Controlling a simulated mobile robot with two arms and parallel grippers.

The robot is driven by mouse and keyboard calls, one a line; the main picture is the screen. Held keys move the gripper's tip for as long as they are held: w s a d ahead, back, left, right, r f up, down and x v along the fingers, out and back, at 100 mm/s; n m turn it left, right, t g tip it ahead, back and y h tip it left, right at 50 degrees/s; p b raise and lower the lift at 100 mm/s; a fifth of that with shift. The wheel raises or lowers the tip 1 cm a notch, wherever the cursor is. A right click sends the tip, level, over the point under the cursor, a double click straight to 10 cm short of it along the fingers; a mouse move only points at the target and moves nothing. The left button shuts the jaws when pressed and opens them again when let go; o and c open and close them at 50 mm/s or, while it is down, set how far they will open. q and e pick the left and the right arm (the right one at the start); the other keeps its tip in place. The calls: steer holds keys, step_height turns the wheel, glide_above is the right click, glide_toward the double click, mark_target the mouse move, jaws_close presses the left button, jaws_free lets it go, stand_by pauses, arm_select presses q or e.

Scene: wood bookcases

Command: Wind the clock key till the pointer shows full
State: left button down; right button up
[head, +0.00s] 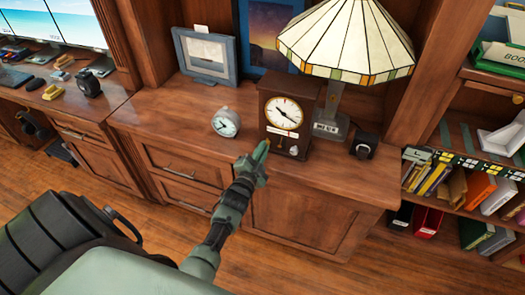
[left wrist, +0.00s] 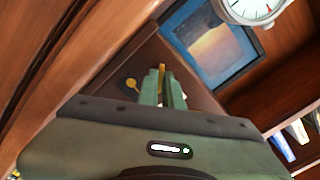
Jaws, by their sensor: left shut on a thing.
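The brown wooden clock (head: 267,112) stands upright on the cabinet top, with a round white dial (head: 284,111). Below the dial are a small pale strip with red on it (head: 283,132) and a yellowish pendulum (head: 279,142); the pointer is too small to read. My left gripper (head: 261,150) is at the lower left of the clock's front. In the left wrist view its fingers (left wrist: 163,88) are shut on a small yellow piece (left wrist: 162,68), seemingly the clock key, mostly hidden between them. A yellow disc (left wrist: 131,83) shows beside them. My right gripper is not in view.
A grey alarm clock (head: 226,122) stands left of the wooden clock. A stained-glass lamp (head: 345,45) stands close behind at right, with a small black box (head: 364,146) beside it. Framed pictures (head: 205,54) lean behind. The cabinet top (head: 165,115) is clear at left.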

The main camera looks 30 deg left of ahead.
arm_select(q)
steer(key=shift+m, duration=1)
steer(key=shift+b, duration=0.3)
steer(key=c, duration=1.6)
jaws_free()
steer(key=v, duration=0.7)
steer(key=shift+s+d, duration=0.1)
steer(key=shift+s, duration=0.3)
